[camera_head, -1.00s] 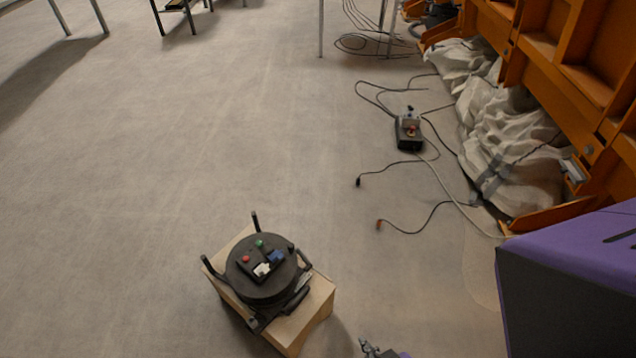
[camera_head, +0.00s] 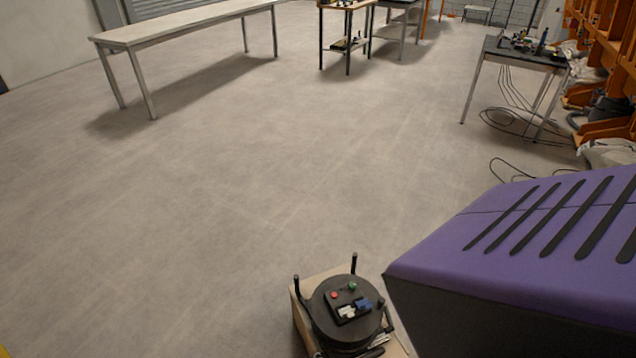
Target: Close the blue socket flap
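A black cable reel (camera_head: 331,322) stands on a pale wooden block (camera_head: 302,319) at the bottom of the head view. Its top carries a socket panel with a red flap (camera_head: 334,295), a green flap (camera_head: 352,286), a white flap (camera_head: 346,312) and the blue socket flap (camera_head: 364,304). The blue flap is at the right of the panel. It seems to stand up from the panel, but it is too small to be sure. Neither of my grippers shows in the head view, and nothing is seen touching the reel.
Wide bare floor (camera_head: 220,220) lies left of and beyond the reel. A long pale table (camera_head: 190,24) stands at the far left. A dark-topped table (camera_head: 520,53) with cables under it stands at the right, near orange framing (camera_head: 606,130).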

